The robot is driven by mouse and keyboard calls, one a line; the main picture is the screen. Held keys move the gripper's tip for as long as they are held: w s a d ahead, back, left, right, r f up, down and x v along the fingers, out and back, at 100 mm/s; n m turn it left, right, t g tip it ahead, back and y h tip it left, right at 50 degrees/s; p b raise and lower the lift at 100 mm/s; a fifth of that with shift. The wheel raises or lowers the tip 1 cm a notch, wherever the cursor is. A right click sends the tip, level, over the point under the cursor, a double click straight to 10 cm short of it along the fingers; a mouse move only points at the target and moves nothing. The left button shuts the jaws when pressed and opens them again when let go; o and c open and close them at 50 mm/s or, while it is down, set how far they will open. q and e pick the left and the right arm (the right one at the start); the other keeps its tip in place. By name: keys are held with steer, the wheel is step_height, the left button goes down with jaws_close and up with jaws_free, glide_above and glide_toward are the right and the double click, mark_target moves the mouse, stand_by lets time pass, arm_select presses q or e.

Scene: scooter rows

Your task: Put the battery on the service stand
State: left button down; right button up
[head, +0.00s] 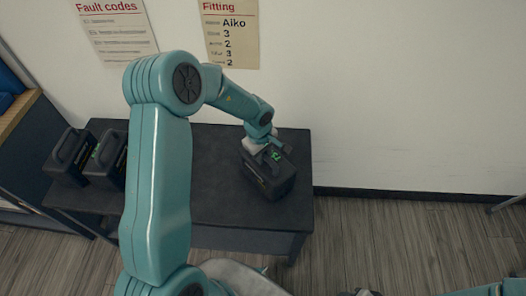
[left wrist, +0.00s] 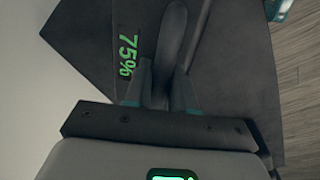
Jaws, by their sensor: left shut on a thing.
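The battery (head: 268,182), a dark box with a top handle, is at the right end of a dark low bench (head: 215,205). I cannot tell whether it rests on the bench or hangs just above it. My left gripper (head: 265,147) reaches down onto its top and is shut on the handle. In the left wrist view, the fingers (left wrist: 160,88) close around the handle (left wrist: 174,35), and a green "75%" shows on the battery's top (left wrist: 128,55). No thing is plainly marked as the service stand. My right gripper is not clearly in view.
Two similar dark batteries, one at the far left (head: 68,153) and one beside it (head: 105,160), stand at the bench's left end. The bench's middle is bare where it shows. A wall (head: 400,90) rises behind; wooden floor (head: 410,235) is open to the right.

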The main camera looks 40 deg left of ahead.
arm_select(q)
steer(key=shift+w+r, duration=0.1)
steer(key=c, duration=0.9)
jaws_free()
steer(key=shift+c, duration=0.2)
step_height(320, 180, up, 12)
steer(key=s+p, duration=0.1)
steer(key=shift+s+a+p, duration=0.15)
steer(key=shift+s+p, duration=0.1)
steer(key=shift+p, duration=0.15)
